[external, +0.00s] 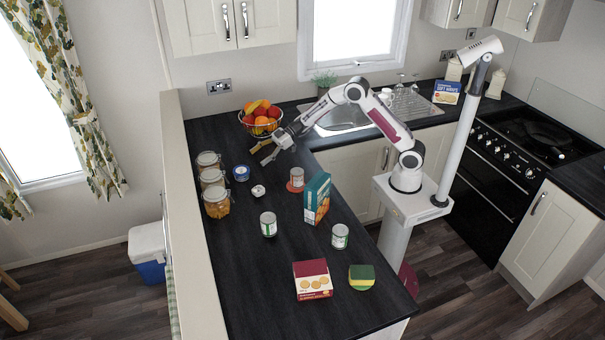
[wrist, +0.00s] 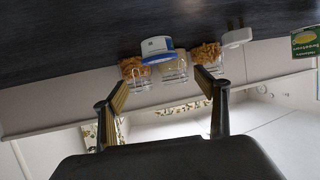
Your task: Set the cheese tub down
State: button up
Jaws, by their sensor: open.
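The cheese tub is most likely the small round blue-and-white tub (external: 241,173) on the dark worktop, just right of the glass jars. It also shows in the wrist view (wrist: 157,48), where the picture is upside down and the tub is in front of the jars. My gripper (external: 259,156) is above the worktop, behind and to the right of the tub in the external view. In the wrist view its two fingers (wrist: 162,86) are spread wide with nothing between them. The tub appears beyond the fingertips, apart from them.
Several lidded glass jars (external: 214,203) stand along the left edge. A white plug-like item (external: 258,190) lies near the tub. A fruit bowl (external: 261,124) is behind my gripper.

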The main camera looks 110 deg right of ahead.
jog(key=shift+s+d+r, duration=0.1)
jog(key=shift+s+r, duration=0.1)
jog(key=shift+s, duration=0.3)
dwell(0.5)
